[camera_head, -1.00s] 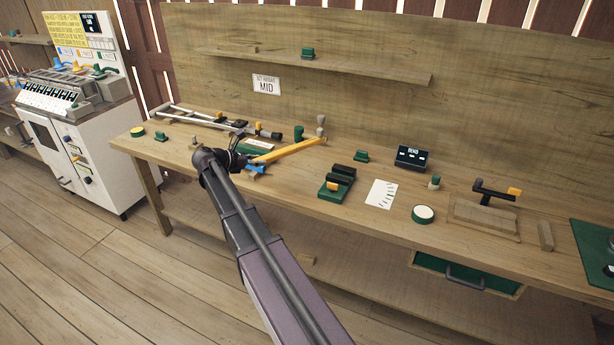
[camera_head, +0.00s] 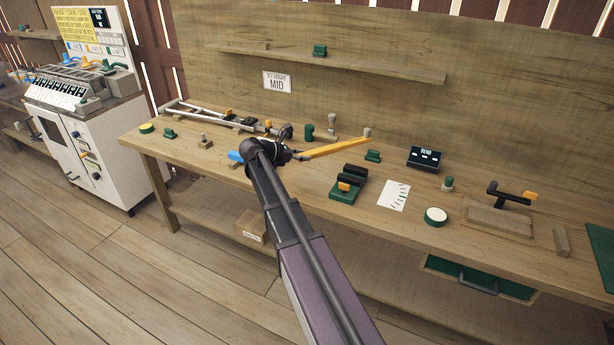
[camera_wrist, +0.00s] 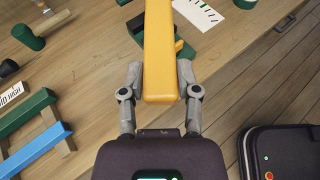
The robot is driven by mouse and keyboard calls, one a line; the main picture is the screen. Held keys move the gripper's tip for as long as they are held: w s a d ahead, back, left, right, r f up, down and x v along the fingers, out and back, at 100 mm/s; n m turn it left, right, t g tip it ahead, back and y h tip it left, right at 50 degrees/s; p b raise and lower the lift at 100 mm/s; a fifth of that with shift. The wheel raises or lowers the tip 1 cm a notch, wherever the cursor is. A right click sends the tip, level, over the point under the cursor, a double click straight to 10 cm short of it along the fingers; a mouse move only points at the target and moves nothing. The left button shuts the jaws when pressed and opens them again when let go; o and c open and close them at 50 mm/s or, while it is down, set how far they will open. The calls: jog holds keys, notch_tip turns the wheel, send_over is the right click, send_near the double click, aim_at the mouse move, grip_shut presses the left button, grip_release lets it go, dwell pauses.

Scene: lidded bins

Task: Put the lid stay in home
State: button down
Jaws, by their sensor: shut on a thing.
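A long yellow bar (camera_head: 335,148), which I take to be the lid stay, is held in my gripper (camera_head: 292,152). In the head view it points right over the bench, with a small grey piece at its far end. In the wrist view the yellow bar (camera_wrist: 159,50) runs up between the two grey fingers of my gripper (camera_wrist: 160,78), which are shut on its sides. Its far end is cut off there. No place marked home can be read.
A rack with a green bar (camera_wrist: 25,112) and a blue bar (camera_wrist: 32,150) is left of my gripper in the wrist view. Grey and green posts (camera_head: 309,131) stand behind it. A green block (camera_head: 347,187) and a white card (camera_head: 393,195) lie to the right.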

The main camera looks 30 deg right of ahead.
jog(key=shift+a, duration=0.15)
jog(key=w+a+f+n+t+y+b, duration=0.1)
jog(key=a+f+n+t+b, duration=0.6)
jog(key=a+f+b, duration=0.8)
jog(key=shift+w+a+f+t+y+b, duration=0.3)
jog(key=shift+t+y, duration=0.3)
jog(key=shift+y, duration=0.3)
jog(key=shift+d, duration=0.15)
jog(key=w+d, duration=0.2)
jog(key=d, duration=0.2)
jog(key=w+d+f+b, duration=0.1)
jog(key=w+d, duration=0.1)
jog(key=d, duration=0.2)
jog(key=w+d, duration=0.2)
jog(key=d, duration=0.3)
jog(key=shift+w+d+f, duration=0.1)
jog(key=shift+f, duration=0.1)
jog(key=shift+w+d+f+b, duration=0.1)
jog(key=shift+w+d+b, duration=0.2)
jog(key=shift+d, duration=0.25)
jog(key=shift+d+f+b, duration=0.1)
jog(key=shift+f+b, duration=1.65)
